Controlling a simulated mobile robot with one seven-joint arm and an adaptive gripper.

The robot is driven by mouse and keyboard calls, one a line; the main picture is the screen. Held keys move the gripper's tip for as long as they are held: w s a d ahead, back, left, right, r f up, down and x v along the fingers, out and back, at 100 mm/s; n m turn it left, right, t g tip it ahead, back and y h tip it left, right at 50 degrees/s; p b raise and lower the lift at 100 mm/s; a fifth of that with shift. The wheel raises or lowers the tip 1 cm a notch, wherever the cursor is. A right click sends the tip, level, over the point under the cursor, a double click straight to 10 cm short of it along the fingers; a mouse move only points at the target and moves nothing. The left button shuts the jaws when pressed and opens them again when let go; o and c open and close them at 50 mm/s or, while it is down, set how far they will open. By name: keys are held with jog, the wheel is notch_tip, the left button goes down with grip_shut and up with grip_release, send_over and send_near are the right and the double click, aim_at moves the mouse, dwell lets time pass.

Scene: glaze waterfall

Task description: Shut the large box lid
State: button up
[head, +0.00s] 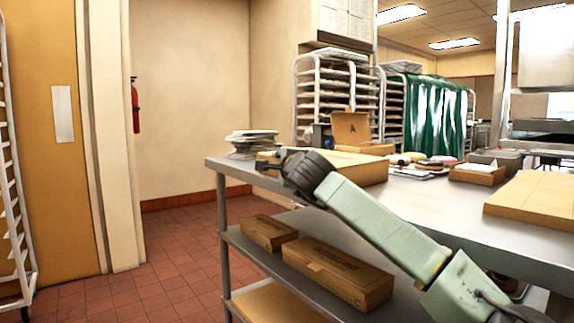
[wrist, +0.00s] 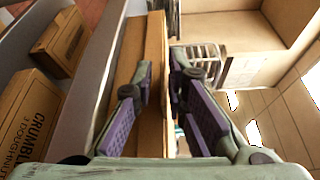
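A large, low cardboard box (head: 362,170) lies on the metal table, beside and behind my gripper in the head view. Its top looks flat, but my arm covers part of it. Behind it is a smaller cardboard box (head: 378,150) with a raised lid (head: 350,129) marked A. My gripper (head: 268,163) is at the large box's left end, above the table's left part. In the wrist view my gripper (wrist: 160,75) is open, with cardboard (wrist: 152,50) showing beyond and between its purple-padded fingers. I cannot tell whether they touch it.
A flat cardboard box (head: 535,195) lies at the right, and a small tray box (head: 478,174) near the middle. Cardboard boxes (head: 335,272) fill the lower shelf.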

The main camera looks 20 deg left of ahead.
jog(key=v, duration=0.7)
jog(key=shift+a, duration=0.1)
